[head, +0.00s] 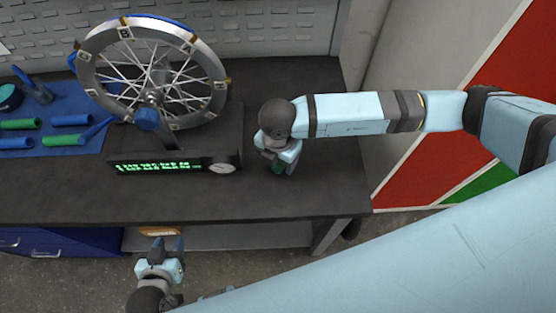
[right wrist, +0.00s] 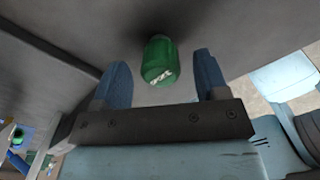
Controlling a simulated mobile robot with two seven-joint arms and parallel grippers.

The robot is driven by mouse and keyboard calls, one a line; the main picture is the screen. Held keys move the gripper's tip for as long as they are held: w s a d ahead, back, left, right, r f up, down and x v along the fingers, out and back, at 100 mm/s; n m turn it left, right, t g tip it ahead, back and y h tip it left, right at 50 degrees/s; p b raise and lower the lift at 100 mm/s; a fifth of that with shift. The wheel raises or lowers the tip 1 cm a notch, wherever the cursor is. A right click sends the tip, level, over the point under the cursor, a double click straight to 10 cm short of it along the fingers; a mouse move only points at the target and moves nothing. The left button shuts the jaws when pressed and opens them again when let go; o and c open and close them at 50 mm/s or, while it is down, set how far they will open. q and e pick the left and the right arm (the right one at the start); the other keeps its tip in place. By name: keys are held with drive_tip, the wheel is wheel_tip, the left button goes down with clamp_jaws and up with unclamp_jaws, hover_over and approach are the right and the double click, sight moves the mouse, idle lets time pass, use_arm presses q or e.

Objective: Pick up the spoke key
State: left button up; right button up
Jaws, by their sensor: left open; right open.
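The spoke key, as far as I can tell, is the short green ribbed piece with pale marks on its end; in the right wrist view it (right wrist: 157,60) sits on the dark bench top between my fingers. In the head view only a bit of its green (head: 278,168) shows under my right gripper (head: 273,158). My right gripper is open, its two blue fingers on either side of the green piece with gaps visible. My left gripper (head: 167,246) is open and empty, low in front of the bench edge.
A wheel (head: 183,75) stands in a truing stand with a green-lit display (head: 160,167), left of my right gripper. A blue mat (head: 65,105) with several blue and green handles lies further left. The bench (head: 325,150) is clear right of my right gripper.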

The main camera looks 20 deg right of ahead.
drive_tip(key=shift+f, duration=0.5)
drive_tip(key=c, duration=1)
drive_tip(key=shift+r, duration=0.15)
